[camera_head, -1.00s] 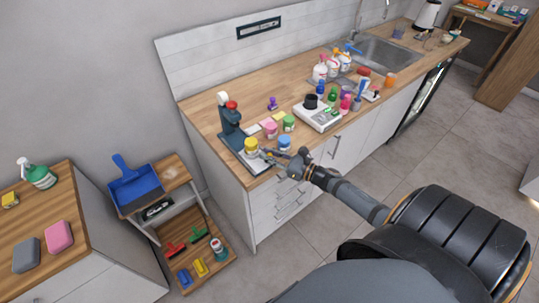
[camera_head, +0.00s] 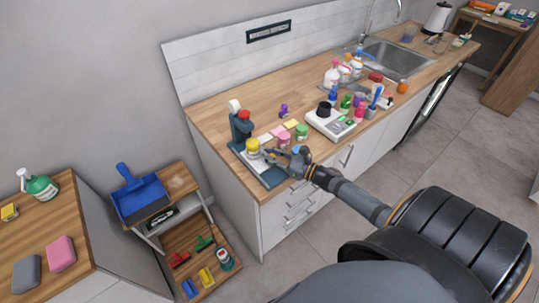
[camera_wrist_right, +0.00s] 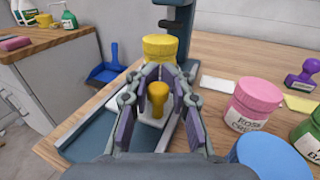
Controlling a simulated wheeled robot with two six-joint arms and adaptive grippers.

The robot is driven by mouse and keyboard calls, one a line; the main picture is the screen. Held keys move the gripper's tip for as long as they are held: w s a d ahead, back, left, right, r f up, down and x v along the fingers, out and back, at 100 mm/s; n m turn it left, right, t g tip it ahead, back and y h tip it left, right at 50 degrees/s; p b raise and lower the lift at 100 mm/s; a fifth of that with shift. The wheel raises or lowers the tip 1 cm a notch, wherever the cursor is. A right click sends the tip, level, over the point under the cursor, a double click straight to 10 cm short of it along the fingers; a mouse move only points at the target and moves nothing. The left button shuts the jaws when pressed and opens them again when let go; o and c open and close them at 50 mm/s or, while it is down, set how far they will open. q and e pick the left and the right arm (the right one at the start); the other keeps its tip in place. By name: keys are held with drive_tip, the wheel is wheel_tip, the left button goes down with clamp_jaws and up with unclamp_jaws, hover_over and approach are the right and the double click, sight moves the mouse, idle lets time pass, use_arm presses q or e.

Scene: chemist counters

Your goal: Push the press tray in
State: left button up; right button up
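The dark press (camera_head: 240,130) with a red knob (camera_head: 243,115) stands at the counter's near left corner. A yellow jar (camera_head: 253,146) is on the press side of my right gripper; it shows in the wrist view (camera_wrist_right: 160,47) just beyond my fingertips. A yellow handle knob (camera_wrist_right: 158,97) stands on the pale press tray (camera_wrist_right: 150,138), above the blue-grey base (camera_wrist_right: 85,145). My right gripper (camera_head: 270,154) has its fingers on both sides of this knob, with a gap visible; contact is unclear. The tray's far end is hidden. My left gripper is not in view.
Close to the right of my gripper are a pink jar (camera_wrist_right: 254,102), a green jar (camera_head: 302,131) and a blue jar (camera_wrist_right: 268,158). A white scale (camera_head: 331,123) stands further right. The counter (camera_head: 208,118) behind the press is bare.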

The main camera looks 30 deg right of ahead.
drive_tip(key=o, duration=0.4)
drive_tip(key=shift+d, duration=0.15)
drive_tip(key=shift+s+f, duration=0.1)
drive_tip(key=shift+s, duration=0.15)
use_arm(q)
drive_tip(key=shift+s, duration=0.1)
use_arm(e)
drive_tip(key=v, duration=1.1)
drive_tip(key=shift+s+d, duration=0.2)
drive_tip(key=shift+s, duration=0.05)
drive_tip(key=shift+o, duration=0.3)
